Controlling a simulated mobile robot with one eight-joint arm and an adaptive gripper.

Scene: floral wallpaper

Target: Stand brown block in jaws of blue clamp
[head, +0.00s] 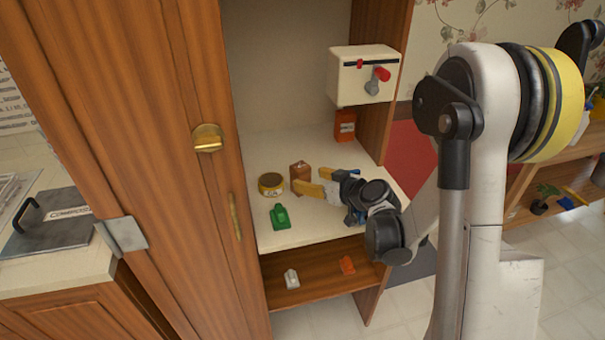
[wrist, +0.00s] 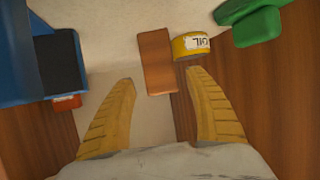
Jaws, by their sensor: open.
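The brown block (head: 300,172) stands on the cream cabinet shelf, just beyond my gripper's fingertips. In the wrist view the brown block (wrist: 156,60) lies ahead, in line with the gap between the fingers. My gripper (head: 309,180) is open and empty; its two yellow fingers show apart in the wrist view (wrist: 160,76). A blue clamp (wrist: 18,55) with a dark inner face fills the left edge of the wrist view, cut off by the frame. In the head view my gripper and arm hide most of it. I cannot tell whether the fingers touch the block.
A yellow tin (head: 270,185) stands close beside the block. A green object (head: 280,217) lies nearer the shelf's front. An orange-red box (head: 345,126) stands at the back right, below a white box (head: 362,75) with a red knob. A wooden cabinet door (head: 150,150) borders the left.

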